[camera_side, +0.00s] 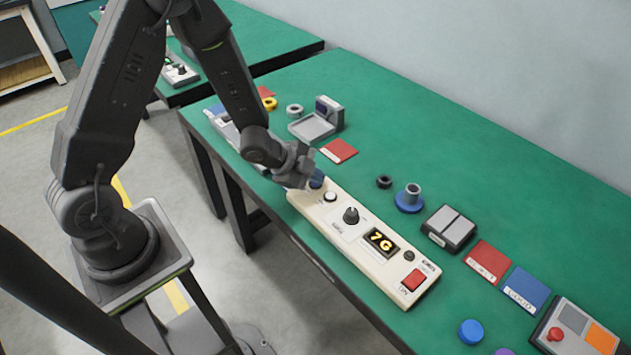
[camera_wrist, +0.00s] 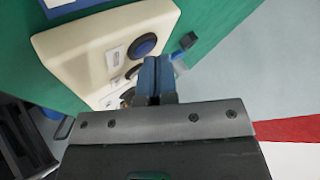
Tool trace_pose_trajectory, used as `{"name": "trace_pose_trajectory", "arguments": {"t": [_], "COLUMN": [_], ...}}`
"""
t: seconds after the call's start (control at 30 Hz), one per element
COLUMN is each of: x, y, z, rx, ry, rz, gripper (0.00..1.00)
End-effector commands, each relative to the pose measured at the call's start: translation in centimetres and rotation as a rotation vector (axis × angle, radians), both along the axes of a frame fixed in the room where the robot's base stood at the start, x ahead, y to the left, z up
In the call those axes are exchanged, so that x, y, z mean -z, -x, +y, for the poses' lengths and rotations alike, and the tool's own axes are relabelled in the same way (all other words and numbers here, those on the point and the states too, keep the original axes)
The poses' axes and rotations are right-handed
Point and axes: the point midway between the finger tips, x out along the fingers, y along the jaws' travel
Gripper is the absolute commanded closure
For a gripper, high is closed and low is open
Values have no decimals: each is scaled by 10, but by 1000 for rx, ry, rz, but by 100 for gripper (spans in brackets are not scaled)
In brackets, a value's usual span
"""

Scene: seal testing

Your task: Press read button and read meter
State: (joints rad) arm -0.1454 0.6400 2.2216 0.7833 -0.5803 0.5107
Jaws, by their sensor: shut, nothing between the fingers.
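The cream meter panel (camera_side: 318,212) lies along the front of the green bench. Its lit display (camera_side: 381,242) reads what looks like "7G". A black knob (camera_side: 350,216), a white button (camera_side: 330,197) and a red switch (camera_side: 413,280) also sit on its face. A round blue button (camera_side: 317,180) is at the far end; it also shows in the wrist view (camera_wrist: 145,45). My gripper (camera_wrist: 157,80) is shut and empty, its fingertips just beside the blue button. In the side view the gripper partly hides that end. I cannot tell whether the fingertips touch the panel.
A blue base with a grey ring (camera_side: 409,197), a grey box (camera_side: 449,228) and red and blue cards (camera_side: 489,262) lie right of the panel. A grey tray device (camera_side: 314,127) and a red card (camera_side: 339,150) lie behind my gripper. The bench's back middle is clear.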

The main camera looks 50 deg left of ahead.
Motion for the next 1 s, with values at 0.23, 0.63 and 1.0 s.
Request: {"name": "trace_pose_trajectory", "arguments": {"t": [0.23,0.63,1.0], "x": [0,-14,-17], "y": [0,0,0], "z": [0,0,0], "rx": [-1,1,1], "ry": [0,-1,1], "rz": [2,0,0], "gripper": [100,100,100]}}
